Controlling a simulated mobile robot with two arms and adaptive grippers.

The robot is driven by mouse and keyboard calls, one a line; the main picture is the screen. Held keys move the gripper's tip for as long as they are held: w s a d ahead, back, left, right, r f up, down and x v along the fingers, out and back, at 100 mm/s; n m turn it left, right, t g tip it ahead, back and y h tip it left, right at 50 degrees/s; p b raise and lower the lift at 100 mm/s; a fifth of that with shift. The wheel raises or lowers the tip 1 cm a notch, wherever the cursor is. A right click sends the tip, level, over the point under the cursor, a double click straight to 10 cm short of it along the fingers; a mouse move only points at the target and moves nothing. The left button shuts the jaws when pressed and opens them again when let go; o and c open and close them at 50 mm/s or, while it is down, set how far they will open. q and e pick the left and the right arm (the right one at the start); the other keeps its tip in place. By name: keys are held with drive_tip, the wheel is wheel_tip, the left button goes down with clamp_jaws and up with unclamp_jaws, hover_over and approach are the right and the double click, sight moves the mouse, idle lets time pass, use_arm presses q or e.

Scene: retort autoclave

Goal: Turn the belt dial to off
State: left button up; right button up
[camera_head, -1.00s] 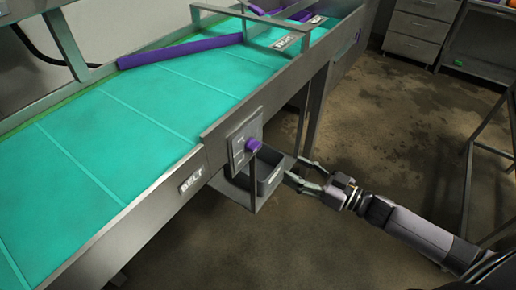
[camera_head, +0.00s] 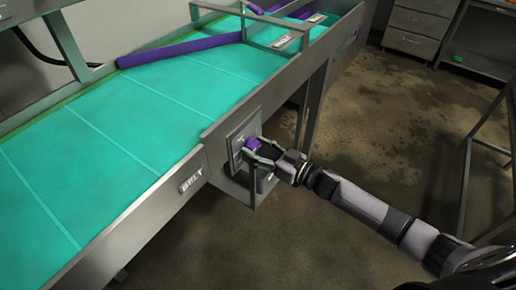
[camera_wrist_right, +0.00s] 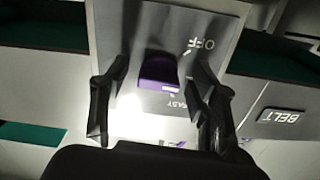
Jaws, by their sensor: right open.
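The belt dial is a purple knob (camera_head: 252,144) on a grey plate (camera_head: 240,132) on the side of the conveyor. In the right wrist view the purple knob (camera_wrist_right: 159,74) stands out from the plate (camera_wrist_right: 140,35), which reads "OFF" near the knob and "EASY" below it; this view is upside down. My right gripper (camera_head: 258,152) is open, with its fingers at the knob. In the wrist view the fingers of my right gripper (camera_wrist_right: 160,100) stand on either side of the knob, apart from it. The left gripper is not in view.
The teal conveyor belt (camera_head: 130,125) runs behind the plate, with purple bars (camera_head: 180,50) across it. A "BELT" label (camera_head: 191,180) is on the conveyor side. Open floor (camera_head: 380,130) lies to the right.

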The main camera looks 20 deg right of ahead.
drive_tip(key=shift+c, duration=0.4)
drive_tip(key=c, duration=1.1)
drive_tip(key=shift+n, duration=0.3)
drive_tip(key=shift+w+d+n+b, duration=0.15)
drive_tip(key=shift+n+b, duration=0.2)
drive_tip(key=shift+n, duration=2)
drive_tip(key=shift+d+n+b, duration=0.1)
drive_tip(key=shift+n+b, duration=0.2)
drive_tip(key=shift+n, duration=2.05)
drive_tip(key=o, duration=1.2)
